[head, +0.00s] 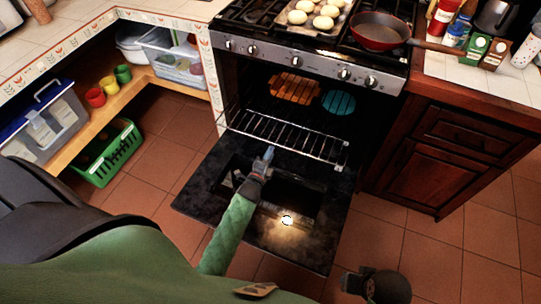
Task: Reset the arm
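My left arm reaches in from the lower left, and its gripper (268,154) is over the open oven door (305,240), close to the front of the wire oven rack (300,140). Its fingers show as one narrow shape, so their opening is unclear. I see nothing held in it, and I cannot tell whether it touches the rack. A dark rounded part at the bottom right of the head view seems to belong to my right arm; its fingers cannot be made out.
The stove (310,60) bears a tray of several pale buns (308,14) and a red pan (380,31). A wooden cabinet (450,155) stands right of the oven. A green basket (108,152) is at the left shelf. Tiled floor (440,265) is clear at right.

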